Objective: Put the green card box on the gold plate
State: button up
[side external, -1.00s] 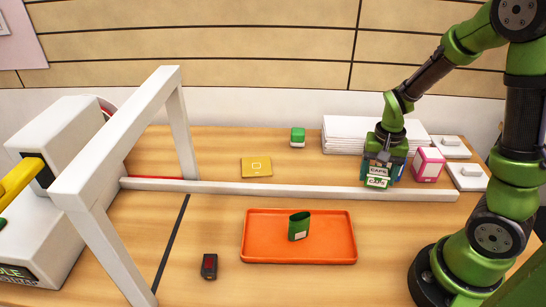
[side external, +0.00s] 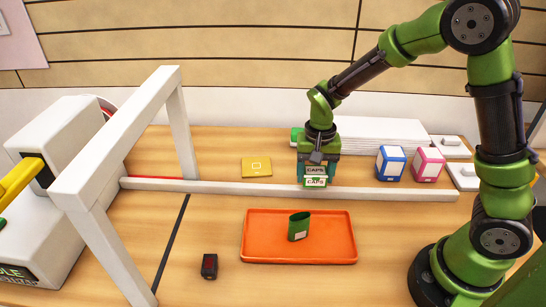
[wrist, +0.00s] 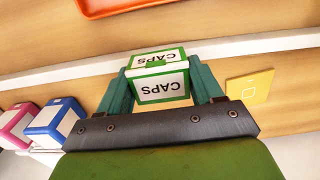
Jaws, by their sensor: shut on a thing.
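The green card box (side external: 315,180), white with green edges and marked CAPS, is held between the fingers of my gripper (side external: 317,170). In the wrist view the box (wrist: 160,83) sits between the two teal fingers, with my gripper (wrist: 161,92) shut on it. The gold plate (side external: 257,167) is a flat yellow square with a small outlined square, lying on the table left of my gripper. It also shows in the wrist view (wrist: 254,88), right of the box.
A long white bar (side external: 390,193) crosses the table, joined to a white frame (side external: 180,135). A blue box (side external: 391,163) and a pink box (side external: 429,164) stand to the right. An orange tray (side external: 270,250) holds a green container (side external: 299,227). The table around the plate is clear.

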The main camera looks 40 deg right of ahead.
send_over(267, 166)
jog(key=shift+a+f, duration=0.1)
jog(key=shift+f, duration=2.05)
jog(key=shift+f, duration=0.15)
jog(key=o, duration=1.1)
jog(key=shift+c, duration=0.2)
